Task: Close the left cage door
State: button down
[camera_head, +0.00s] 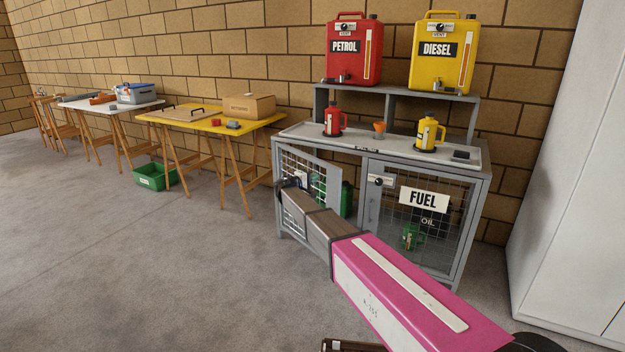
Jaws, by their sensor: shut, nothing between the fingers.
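The left cage door (292,164) is a grey-framed mesh panel on the left half of the grey fuel cabinet (281,143). It stands partly open, with a gap between it and the right door's frame. My gripper (281,186) is dark and small in the view, shut and empty, in front of the left door's mesh. I cannot tell whether it touches the door. My arm hides the lower right part of the left door. The right cage door (385,226), with a FUEL sign (424,198), looks closed.
Green cans (346,199) stand inside the cabinet. Red petrol (354,60) and yellow diesel (442,62) containers stand on its upper shelf. A yellow-topped table (215,128) and a green crate (155,183) are to the left. A white cupboard (570,170) is at right. Floor in front is clear.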

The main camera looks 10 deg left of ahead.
aim_at(334, 170)
jog(key=x, duration=1)
jog(key=shift+w+d, duration=0.15)
